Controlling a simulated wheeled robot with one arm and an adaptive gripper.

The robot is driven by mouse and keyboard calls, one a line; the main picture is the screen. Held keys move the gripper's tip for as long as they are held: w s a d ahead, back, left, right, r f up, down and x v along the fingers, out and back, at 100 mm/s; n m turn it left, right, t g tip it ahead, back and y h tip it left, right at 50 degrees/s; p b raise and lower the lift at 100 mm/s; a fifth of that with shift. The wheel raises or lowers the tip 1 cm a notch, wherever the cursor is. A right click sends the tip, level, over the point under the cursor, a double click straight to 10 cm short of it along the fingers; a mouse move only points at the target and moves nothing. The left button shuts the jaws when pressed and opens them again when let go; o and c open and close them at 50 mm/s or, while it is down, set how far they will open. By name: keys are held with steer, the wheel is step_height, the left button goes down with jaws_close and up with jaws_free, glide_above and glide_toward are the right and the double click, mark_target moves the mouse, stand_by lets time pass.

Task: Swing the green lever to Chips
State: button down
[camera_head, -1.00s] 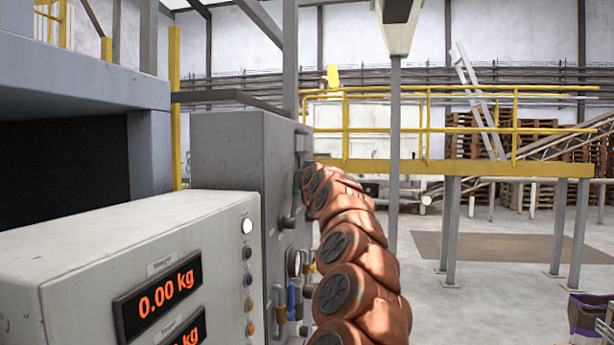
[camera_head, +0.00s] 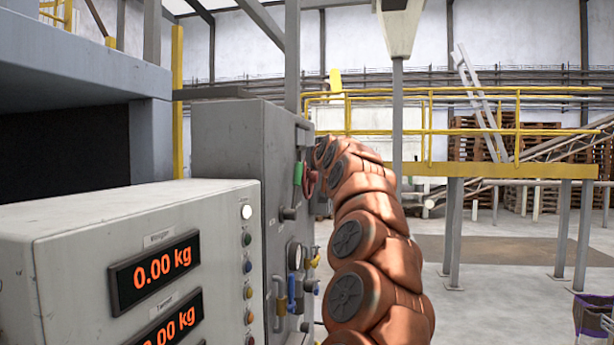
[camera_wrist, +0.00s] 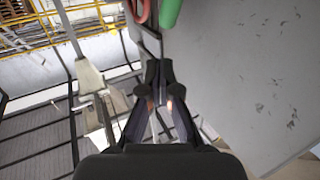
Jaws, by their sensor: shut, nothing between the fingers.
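The green lever (camera_head: 298,173) is on the side face of the grey cabinet (camera_head: 228,150). Its green grip also shows at the top of the wrist view (camera_wrist: 171,11). My gripper (camera_wrist: 158,72) is shut and empty, with its fingertips below the green grip in that picture and apart from it. In the head view my arm hides the gripper. No Chips label can be read in either view.
A red ring-shaped handle (camera_head: 310,181) sits beside the green lever and also shows in the wrist view (camera_wrist: 140,12). Below are a gauge (camera_head: 294,256) and a blue valve handle (camera_head: 291,294). The weigher box (camera_head: 90,235) stands in front at left. Open floor lies right.

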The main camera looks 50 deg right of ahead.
steer(key=s+a+r+b, duration=0.2)
steer(key=s+a+r, duration=0.1)
steer(key=s+a, duration=0.1)
steer(key=shift+s+r, duration=0.15)
steer(key=shift+s, duration=0.3)
stand_by(0.4)
